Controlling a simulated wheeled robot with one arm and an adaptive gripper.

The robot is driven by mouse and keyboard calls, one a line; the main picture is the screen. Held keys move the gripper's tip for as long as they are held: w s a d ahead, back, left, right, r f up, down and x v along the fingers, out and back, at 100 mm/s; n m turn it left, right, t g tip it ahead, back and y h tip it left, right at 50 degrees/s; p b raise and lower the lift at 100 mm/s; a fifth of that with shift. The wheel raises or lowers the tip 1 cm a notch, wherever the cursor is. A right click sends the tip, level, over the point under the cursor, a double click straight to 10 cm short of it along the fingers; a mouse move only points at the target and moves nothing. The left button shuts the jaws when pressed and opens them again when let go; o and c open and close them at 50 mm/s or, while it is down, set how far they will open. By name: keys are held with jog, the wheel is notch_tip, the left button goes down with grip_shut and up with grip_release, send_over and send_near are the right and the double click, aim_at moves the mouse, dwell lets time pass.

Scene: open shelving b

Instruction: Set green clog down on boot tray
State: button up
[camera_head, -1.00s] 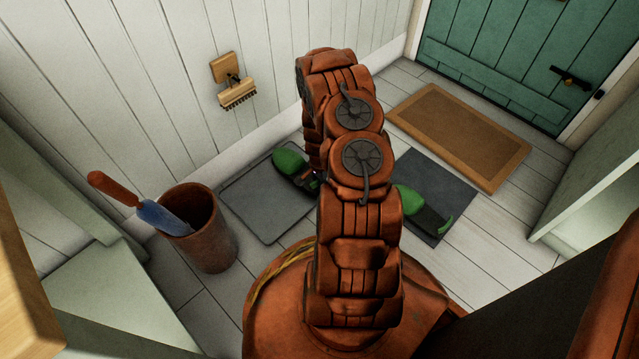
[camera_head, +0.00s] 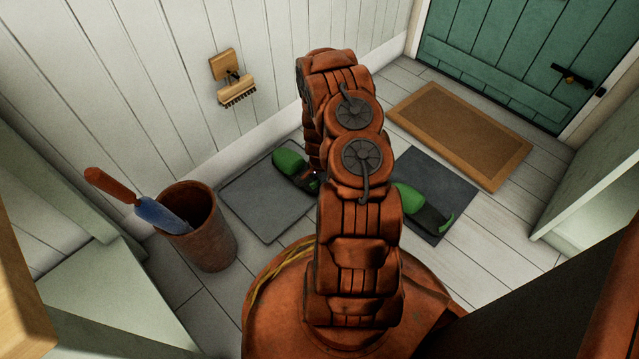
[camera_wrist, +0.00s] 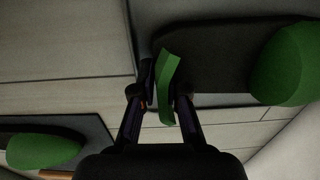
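A clog with a green toe and dark sole (camera_head: 289,162) rests, as far as I can see, on the grey boot tray (camera_head: 250,210), left of my arm. In the wrist view its green toe (camera_wrist: 290,65) is at the right, and its green heel strap (camera_wrist: 167,85) lies between the fingertips of my gripper (camera_wrist: 162,95). The fingers stand apart around the strap, with a narrow gap at the left; my gripper looks open. My arm hides the gripper in the head view. A matching clog (camera_head: 412,201) lies on a dark mat (camera_head: 440,175) to the right.
A brown pot (camera_head: 205,240) with a blue, red-handled tool (camera_head: 150,210) stands left of the tray. A wooden brush (camera_head: 236,90) hangs on the wall. A brown doormat (camera_head: 460,130) lies before the green door (camera_head: 520,60). Floor is clear between mat and right-hand shelving.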

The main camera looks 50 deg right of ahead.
jog(key=o, duration=0.5)
jog(key=shift+r, duration=0.1)
jog(key=shift+s+r, duration=0.15)
jog(key=shift+r, duration=5.8)
